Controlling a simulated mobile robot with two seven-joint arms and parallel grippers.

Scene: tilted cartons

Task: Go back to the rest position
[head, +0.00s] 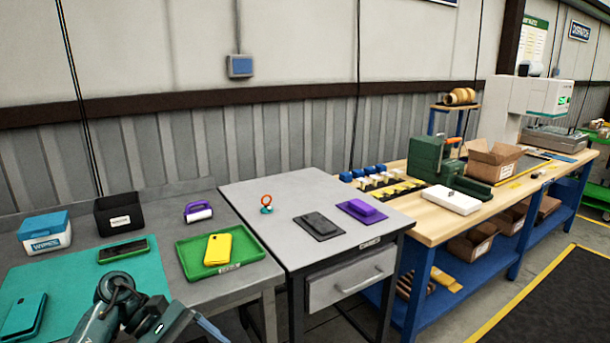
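One of my arms (120,296) shows at the bottom of the head view, bent at a dark joint, in front of the teal mat (130,264) on the left bench. Its links run down out of the picture, and no fingertips can be made out. My other arm is not in view. Neither gripper shows, so I cannot see whether they hold anything. The arm appears to overlap the mat's near edge in the picture; whether it touches it I cannot tell.
The left bench holds a green tray (250,245) with a yellow phone (217,249), a wipes box (45,235) and a black bin (119,214). The grey table (290,195) has a drawer (350,283). A wooden workbench (440,225) stands right. Floor is open at lower right.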

